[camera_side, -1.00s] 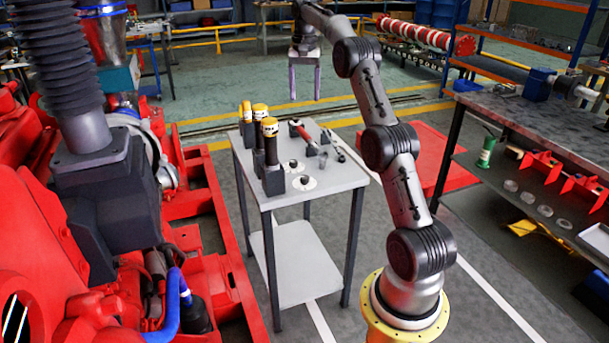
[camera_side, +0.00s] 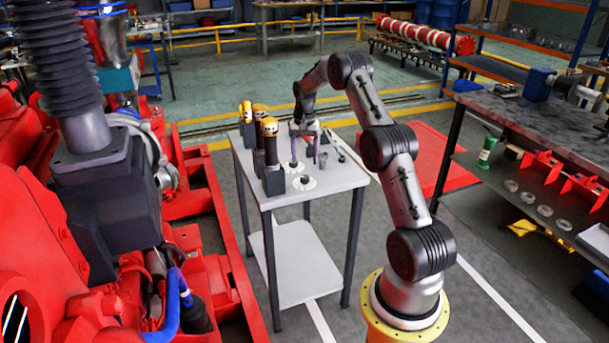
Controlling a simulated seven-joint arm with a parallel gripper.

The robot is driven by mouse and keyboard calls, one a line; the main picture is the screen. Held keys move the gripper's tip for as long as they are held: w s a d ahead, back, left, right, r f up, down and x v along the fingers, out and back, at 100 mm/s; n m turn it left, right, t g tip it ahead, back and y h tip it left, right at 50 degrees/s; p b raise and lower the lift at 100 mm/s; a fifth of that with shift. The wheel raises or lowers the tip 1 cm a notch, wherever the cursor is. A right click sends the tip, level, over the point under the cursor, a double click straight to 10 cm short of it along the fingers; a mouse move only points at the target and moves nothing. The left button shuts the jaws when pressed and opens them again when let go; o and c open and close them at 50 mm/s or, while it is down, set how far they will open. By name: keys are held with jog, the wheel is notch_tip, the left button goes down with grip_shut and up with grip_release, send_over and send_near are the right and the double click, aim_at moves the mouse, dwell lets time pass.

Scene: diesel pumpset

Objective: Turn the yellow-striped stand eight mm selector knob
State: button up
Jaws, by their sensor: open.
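My gripper (camera_side: 305,158) points down over the grey table, its two fingers apart with nothing seen between them. Its left finger is over the rear white dial and hides most of it. A second dark selector knob (camera_side: 304,180) sits on a round white dial in front of the gripper, apart from the fingers as far as I can see. Stripes and size markings are too small to read, so I cannot tell which knob is the eight mm one.
The grey table (camera_side: 335,182) has bare space at its front right. Small dark tools (camera_side: 338,143) lie right of the gripper. The red engine (camera_side: 205,270) stands close on the left. A dark workbench (camera_side: 530,120) stands at the right.

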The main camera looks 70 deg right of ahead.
aim_at(304, 177)
notch_tip(304, 177, down, 7)
jog(key=shift+f, duration=0.15)
jog(key=shift+c, duration=0.2)
grip_shut()
dwell(0.3)
